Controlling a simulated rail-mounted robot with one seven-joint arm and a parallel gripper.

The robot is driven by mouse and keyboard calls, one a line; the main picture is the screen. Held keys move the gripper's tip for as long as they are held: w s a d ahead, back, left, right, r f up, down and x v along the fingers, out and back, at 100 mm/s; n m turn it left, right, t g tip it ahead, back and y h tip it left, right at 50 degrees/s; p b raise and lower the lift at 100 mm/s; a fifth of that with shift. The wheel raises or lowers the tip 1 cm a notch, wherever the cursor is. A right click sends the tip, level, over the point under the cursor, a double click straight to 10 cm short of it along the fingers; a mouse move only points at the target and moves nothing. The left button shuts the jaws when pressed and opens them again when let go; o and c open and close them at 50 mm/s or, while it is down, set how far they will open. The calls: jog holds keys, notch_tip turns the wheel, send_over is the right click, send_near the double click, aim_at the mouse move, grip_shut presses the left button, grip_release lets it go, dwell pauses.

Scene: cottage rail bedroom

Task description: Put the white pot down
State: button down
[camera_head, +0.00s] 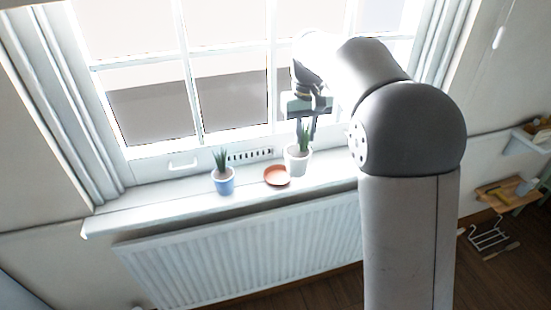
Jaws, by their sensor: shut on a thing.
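The white pot (298,161) holds a green spiky plant and is at the windowsill (140,212), near my arm. My gripper (313,130) is above and behind it, its fingers pointing down at the pot's far side. It is shut on the white pot, though the plant partly hides the contact. I cannot tell whether the pot's base touches the sill.
A terracotta saucer (277,176) lies on the sill just left of the white pot. A blue pot (224,181) with a plant stands farther left. The window (150,117) rises close behind, and a radiator (240,255) is below. The sill's left end is clear.

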jog(key=w+a+f+p, duration=0.4)
jog(key=w+a+f, duration=0.1)
jog(key=w+f, duration=0.5)
jog(key=shift+a+f, duration=0.35)
jog(key=shift+f, duration=0.55)
jog(key=shift+f, duration=0.2)
jog(key=c, duration=1.3)
grip_release()
jog(key=shift+r, duration=0.15)
